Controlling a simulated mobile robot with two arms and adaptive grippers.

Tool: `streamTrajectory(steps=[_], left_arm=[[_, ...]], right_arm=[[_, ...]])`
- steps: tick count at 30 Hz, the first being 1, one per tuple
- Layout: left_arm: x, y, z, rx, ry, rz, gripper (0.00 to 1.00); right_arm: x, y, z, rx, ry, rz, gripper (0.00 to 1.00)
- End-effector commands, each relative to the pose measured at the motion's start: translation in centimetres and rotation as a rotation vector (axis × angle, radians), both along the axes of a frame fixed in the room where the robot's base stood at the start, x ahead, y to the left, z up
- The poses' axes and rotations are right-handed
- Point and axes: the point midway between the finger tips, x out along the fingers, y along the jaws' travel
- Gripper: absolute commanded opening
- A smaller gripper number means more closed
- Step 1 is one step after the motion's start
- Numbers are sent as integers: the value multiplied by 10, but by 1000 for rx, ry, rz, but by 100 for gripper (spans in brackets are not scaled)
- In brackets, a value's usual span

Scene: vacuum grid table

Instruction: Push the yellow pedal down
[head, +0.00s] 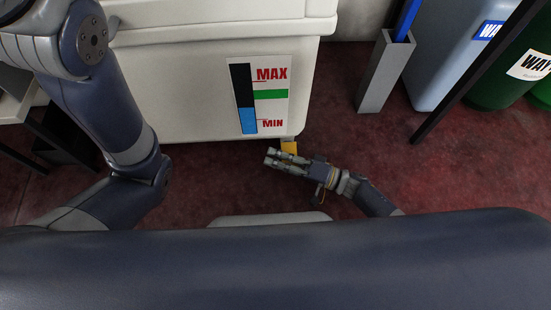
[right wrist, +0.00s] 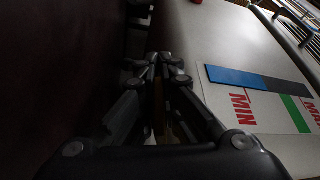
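The yellow pedal (head: 289,147) sticks out at the lower front edge of the cream-coloured tank (head: 190,90), just above the dark red floor. My right gripper (head: 270,157) is beside and partly in front of the pedal in the head view, its fingers pointing left. I cannot tell whether it touches the pedal. In the right wrist view the fingertips (right wrist: 160,64) come together, with a thin dim brownish strip between the fingers that I cannot identify for sure. No held object is clear. My left arm is at the left; its gripper is out of view.
A MAX/MIN level label (head: 262,95) is on the tank front and shows in the right wrist view (right wrist: 262,92). A grey post (head: 384,75), a light blue container (head: 452,60) and a green container (head: 510,75) stand at the right. Red floor (head: 420,170) is clear at right.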

Motion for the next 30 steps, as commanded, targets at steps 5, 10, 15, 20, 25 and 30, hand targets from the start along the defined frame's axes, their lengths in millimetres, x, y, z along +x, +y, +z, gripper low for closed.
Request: streamTrajectory(steps=[5,10,15,20,25,30], left_arm=[[1,0,-10,0,2,0,57],[1,0,-9,0,2,0,57],[1,0,-9,0,2,0,57],[1,0,-9,0,2,0,57],[1,0,-9,0,2,0,57],[1,0,-8,0,2,0,57]], right_arm=[[1,-1,-6,-3,-65,-3,0],[1,-1,-4,-3,-71,-3,0],[1,-2,-4,-2,-69,-4,9],[1,-1,-4,-2,-69,-3,26],[1,-1,-4,-1,-70,-2,26],[1,0,-4,-1,-70,-2,26]])
